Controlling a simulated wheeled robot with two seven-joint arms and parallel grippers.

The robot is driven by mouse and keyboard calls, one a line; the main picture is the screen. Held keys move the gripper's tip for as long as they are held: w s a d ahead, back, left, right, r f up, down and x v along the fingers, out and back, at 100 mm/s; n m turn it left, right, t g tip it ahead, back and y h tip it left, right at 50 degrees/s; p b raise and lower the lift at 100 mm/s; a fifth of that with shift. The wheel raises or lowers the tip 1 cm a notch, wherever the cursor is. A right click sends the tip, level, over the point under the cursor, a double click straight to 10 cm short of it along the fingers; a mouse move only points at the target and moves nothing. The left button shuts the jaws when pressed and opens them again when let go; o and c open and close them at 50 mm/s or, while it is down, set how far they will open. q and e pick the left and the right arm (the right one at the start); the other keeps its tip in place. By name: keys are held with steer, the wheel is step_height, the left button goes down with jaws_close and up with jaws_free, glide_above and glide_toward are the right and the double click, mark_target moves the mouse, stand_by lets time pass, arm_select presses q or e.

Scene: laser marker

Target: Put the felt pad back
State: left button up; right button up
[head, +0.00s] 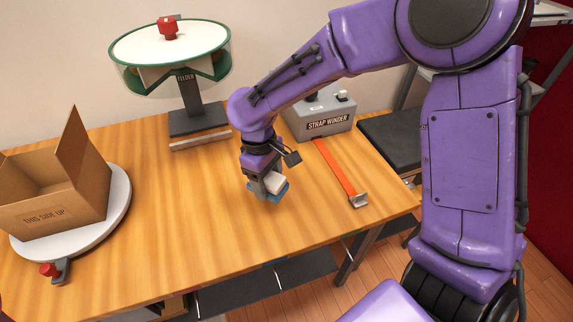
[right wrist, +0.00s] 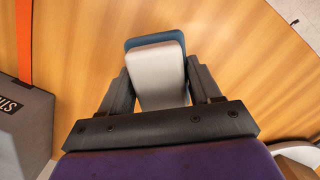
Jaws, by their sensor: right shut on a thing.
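My right gripper (head: 266,191) is over the middle of the wooden table. It is shut on a small block-shaped pad, white on one face and blue on the other, which I take to be the felt pad (head: 275,183). In the right wrist view the felt pad (right wrist: 157,75) sits between the two dark fingers, white face toward the camera, blue edge beyond. Whether the pad touches the table or hangs just above it I cannot tell. My left gripper is not in view.
An open cardboard box (head: 60,190) stands on a white turntable (head: 122,205) at left. A green-rimmed feeder (head: 185,85) stands at the back. A strap winder (head: 325,118) with an orange strap (head: 338,168) lies to the right. The front middle of the table (head: 190,235) is clear.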

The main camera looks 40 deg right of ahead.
steer(key=s+d+r+n+t, duration=0.1)
steer(key=s+d+r+n, duration=0.4)
steer(key=n, duration=0.6)
steer(key=n+t+b, duration=0.1)
steer(key=n+b, duration=1)
steer(key=n, duration=0.2)
glide_above(291, 172)
steer(key=f, duration=0.8)
steer(key=shift+s+a, duration=0.15)
steer(key=shift+s, duration=0.2)
step_height(291, 172, down, 3)
steer(key=shift+r, duration=0.15)
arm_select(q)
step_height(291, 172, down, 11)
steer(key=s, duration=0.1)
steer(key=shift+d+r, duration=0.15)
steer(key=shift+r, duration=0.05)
arm_select(e)
steer(key=shift+w+f, duration=0.1)
steer(key=shift+f, duration=0.25)
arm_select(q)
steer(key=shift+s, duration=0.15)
arm_select(e)
steer(key=shift+f, duration=0.1)
steer(key=o, duration=1)
